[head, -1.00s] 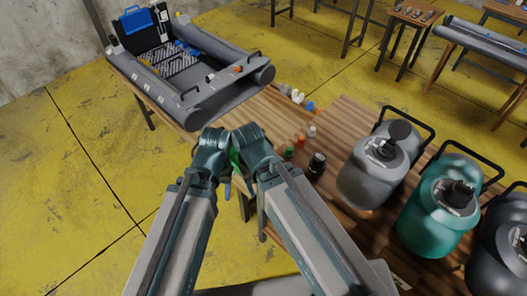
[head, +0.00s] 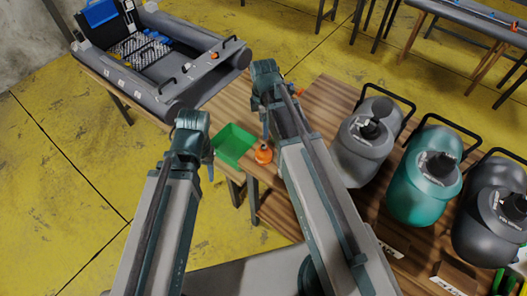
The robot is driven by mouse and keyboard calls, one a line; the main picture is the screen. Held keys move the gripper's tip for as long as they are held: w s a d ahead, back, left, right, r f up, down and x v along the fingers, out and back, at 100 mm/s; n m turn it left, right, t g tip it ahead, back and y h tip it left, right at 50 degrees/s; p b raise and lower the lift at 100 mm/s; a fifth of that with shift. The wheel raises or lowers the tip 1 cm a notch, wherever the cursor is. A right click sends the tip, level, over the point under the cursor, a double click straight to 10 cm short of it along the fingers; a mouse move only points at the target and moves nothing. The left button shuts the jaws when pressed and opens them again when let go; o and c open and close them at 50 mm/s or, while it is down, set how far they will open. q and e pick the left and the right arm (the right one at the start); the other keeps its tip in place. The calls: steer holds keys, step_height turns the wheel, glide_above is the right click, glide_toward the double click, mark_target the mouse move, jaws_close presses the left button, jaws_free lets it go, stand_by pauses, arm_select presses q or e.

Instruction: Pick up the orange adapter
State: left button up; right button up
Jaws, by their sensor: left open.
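A small orange piece (head: 263,154), which looks like an adapter, shows just below the fingers of my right gripper (head: 265,128). I cannot tell whether those fingers hold it or it stands apart below them. My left gripper (head: 210,168) is open and empty, beside the near left edge of a green tray (head: 233,146). Another small orange piece (head: 298,92) shows on the wooden table just right of my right arm, partly hidden. My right arm covers part of the table.
A grey inflatable boat (head: 178,85) with a blue case lies on the table at the back left. A grey tank (head: 362,145), a teal tank (head: 424,185) and a dark tank (head: 490,225) stand at the right. Open boxes (head: 455,272) lie at the near right.

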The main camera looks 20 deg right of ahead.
mark_target(264, 146)
steer(key=shift+f+b, duration=4.3)
steer(key=shift+b, duration=0.05)
steer(key=f+b, duration=0.5)
steer(key=shift+w+f, duration=0.2)
steer(key=shift+r, duration=0.1)
steer(key=shift+c, duration=0.4)
jaws_close()
